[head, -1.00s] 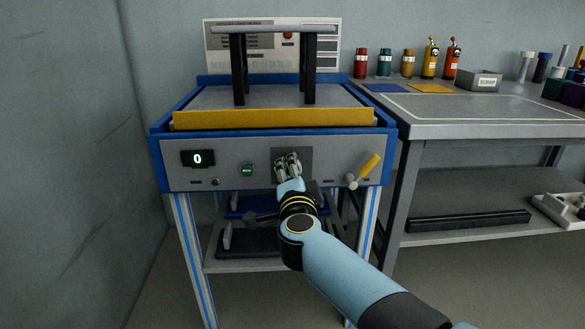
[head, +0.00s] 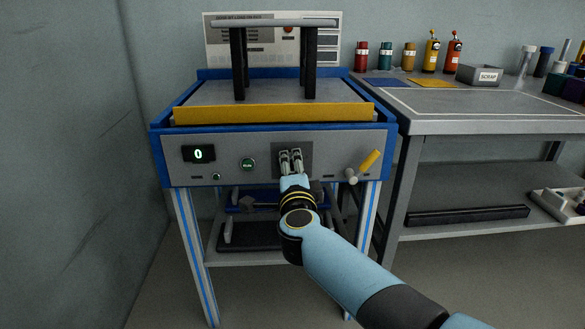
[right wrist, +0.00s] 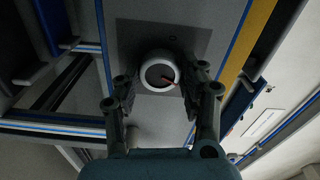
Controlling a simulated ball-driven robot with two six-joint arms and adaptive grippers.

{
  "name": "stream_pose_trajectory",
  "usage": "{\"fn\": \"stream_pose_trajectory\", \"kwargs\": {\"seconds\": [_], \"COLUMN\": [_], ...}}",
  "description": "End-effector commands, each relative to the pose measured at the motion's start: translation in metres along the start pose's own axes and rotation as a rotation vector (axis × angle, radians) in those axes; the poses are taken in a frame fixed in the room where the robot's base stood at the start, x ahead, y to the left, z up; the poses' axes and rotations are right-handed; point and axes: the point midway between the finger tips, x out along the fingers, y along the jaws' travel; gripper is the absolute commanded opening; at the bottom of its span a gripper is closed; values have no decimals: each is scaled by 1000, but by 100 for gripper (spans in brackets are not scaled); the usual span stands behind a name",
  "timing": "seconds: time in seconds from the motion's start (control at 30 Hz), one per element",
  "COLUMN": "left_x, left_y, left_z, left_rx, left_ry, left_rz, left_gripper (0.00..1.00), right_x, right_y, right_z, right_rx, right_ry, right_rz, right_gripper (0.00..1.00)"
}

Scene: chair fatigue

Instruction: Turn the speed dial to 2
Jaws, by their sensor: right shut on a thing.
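In the head view the plate (head: 277,158) is on the machine's front panel, and my gripper hides the dial. My right gripper (head: 291,157) is at the plate; in the right wrist view its fingers (right wrist: 160,84) are on both sides of the dial, shut on it. The display (head: 198,154) reads 0. My left gripper is not in view.
A green-ringed button (head: 248,164) is left of the dial, and a yellow-handled lever (head: 368,161) is right of it. A yellow bar (head: 270,114) runs above the panel. A grey workbench (head: 480,128) with bottles stands at the right.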

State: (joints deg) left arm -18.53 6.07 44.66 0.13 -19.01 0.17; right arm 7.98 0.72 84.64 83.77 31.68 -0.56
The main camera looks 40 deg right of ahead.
Motion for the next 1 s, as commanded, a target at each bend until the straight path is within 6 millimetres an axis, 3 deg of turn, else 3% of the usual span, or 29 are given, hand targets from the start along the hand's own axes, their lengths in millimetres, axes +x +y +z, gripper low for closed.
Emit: {"fn": "stream_pose_trajectory", "kwargs": {"seconds": [0.03, 0.07, 0.2, 0.53, 1.0], "left_x": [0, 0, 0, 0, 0], "left_y": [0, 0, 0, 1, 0], "left_z": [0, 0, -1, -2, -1], "left_rx": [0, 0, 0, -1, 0], "left_ry": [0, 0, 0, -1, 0], "left_rz": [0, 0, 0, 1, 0], "left_gripper": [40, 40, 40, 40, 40], "right_x": [-1, -1, -1, -4, -72], "right_y": [2, 2, 2, 1, 2], "right_z": [0, 0, 0, 0, 0], "right_rx": [-1, -1, -1, -1, -1], "right_ry": [0, 0, 0, 0, 0], "right_rz": [4, 4, 3, 2, 3], "right_gripper": [9, 45, 63, 65, 65]}}
